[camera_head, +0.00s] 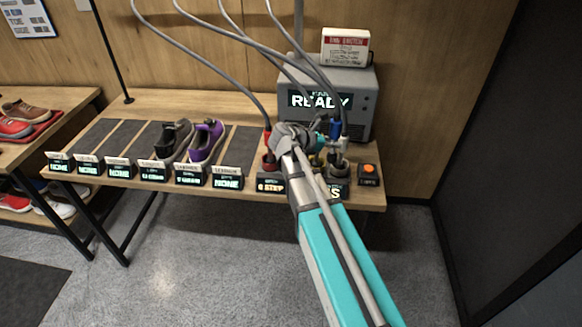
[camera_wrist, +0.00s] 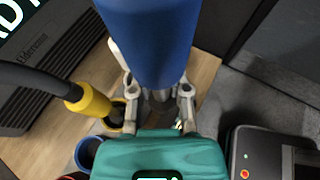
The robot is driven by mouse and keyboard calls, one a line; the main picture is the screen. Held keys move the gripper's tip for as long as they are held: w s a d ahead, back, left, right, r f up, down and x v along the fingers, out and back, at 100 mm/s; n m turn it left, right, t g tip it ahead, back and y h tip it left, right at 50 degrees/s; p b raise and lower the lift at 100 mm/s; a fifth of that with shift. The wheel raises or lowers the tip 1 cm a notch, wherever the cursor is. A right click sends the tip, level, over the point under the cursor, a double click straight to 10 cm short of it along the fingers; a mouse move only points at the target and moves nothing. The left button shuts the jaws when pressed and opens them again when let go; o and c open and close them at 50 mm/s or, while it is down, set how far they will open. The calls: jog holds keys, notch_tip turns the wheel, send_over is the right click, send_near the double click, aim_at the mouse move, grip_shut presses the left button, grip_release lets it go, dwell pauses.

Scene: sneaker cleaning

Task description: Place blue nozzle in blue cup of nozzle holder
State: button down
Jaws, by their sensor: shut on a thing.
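The blue nozzle (camera_wrist: 150,40) fills the upper middle of the wrist view. My gripper (camera_wrist: 155,92) is shut on it, with a finger on each side. In the head view the blue nozzle (camera_head: 336,128) shows small, above the holder area and in front of the grey machine. The blue cup (camera_wrist: 87,150) of the nozzle holder is at the lower left of the wrist view, with a dark opening. The held nozzle is apart from it, up and to the right. My gripper's teal body hides part of the holder. In the head view my arm hides most of the cups.
A yellow nozzle (camera_wrist: 92,101) on a dark hose is at the yellow cup (camera_wrist: 116,116). A red nozzle (camera_head: 267,137) stands left of my arm. The grey machine (camera_head: 362,102) reads READY. A button box (camera_head: 369,175) sits at the right table end. Several hoses hang overhead.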

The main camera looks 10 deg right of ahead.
jog(key=a+r+n+t+y+p, duration=0.1)
jog(key=a+n+t, duration=0.2)
jog(key=a, duration=1.5)
jog(key=shift+w+r+n+t+y, duration=0.3)
jog(key=shift+n+t, duration=0.1)
jog(key=shift+t, duration=0.2)
jog(key=w+d+f+b, duration=0.7)
jog(key=w+f+b, duration=0.1)
jog(key=w, duration=0.3)
jog(key=shift+f+b, duration=0.35)
jog(key=shift+f, duration=0.2)
jog(key=shift+f, duration=0.1)
jog(key=shift+w+d+f+b, duration=0.15)
jog(key=shift+w+f+b, duration=0.05)
jog(key=shift+f+b, duration=0.8)
jog(key=shift+w+d+f+b, duration=0.1)
jog(key=shift+w+f+b, duration=0.05)
jog(key=shift+f+b, duration=0.85)
